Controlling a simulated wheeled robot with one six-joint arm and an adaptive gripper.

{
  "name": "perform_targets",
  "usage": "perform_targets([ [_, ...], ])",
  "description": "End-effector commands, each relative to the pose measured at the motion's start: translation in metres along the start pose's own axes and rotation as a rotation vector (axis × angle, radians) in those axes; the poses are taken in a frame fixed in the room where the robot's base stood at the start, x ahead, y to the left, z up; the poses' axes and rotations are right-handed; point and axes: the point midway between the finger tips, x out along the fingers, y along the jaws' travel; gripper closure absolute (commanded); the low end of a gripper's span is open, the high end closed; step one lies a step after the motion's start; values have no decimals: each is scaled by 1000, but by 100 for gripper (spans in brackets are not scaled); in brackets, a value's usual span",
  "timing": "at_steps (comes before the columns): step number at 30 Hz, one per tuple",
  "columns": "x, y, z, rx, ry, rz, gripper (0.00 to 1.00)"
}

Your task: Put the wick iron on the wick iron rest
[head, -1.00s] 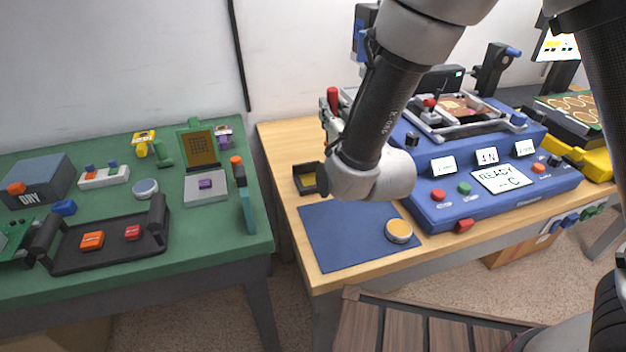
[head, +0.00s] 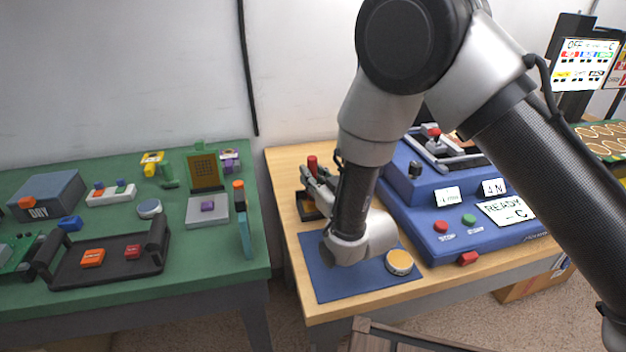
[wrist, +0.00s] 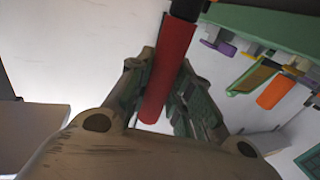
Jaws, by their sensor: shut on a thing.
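My gripper (head: 318,183) is shut on a red-handled tool, which I take to be the wick iron (head: 312,162). It is upright in the head view, above the back left of the wooden bench. In the wrist view the red handle (wrist: 165,85) lies between the fingers, with a black part beyond it at the top edge. Its lower end is hidden in the head view. A small dark open tray (head: 306,206) sits just below the gripper, partly covered by it. I cannot tell whether this tray is the wick iron rest.
A blue mat (head: 335,283) with a round orange-topped tin (head: 399,262) lies in front. A blue control station (head: 440,215) stands right. Left, across a gap, is a green bench (head: 190,290) with a black tray (head: 110,262) and an upright orange-topped piece (head: 243,215).

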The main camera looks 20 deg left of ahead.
Motion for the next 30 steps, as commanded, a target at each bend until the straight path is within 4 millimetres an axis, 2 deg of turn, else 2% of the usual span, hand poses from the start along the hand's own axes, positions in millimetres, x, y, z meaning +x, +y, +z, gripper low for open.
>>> perform_targets([
  [3, 0, 0, 9, 0, 1, 0, 100],
  [14, 0, 0, 13, -1, 0, 0, 100],
  [15, 0, 0, 12, -1, 0, 0, 72],
  [18, 0, 0, 12, -1, 1, 0, 57],
  [28, 0, 0, 9, 0, 2, 0, 57],
  [30, -6, 0, 9, -1, 0, 0, 57],
])
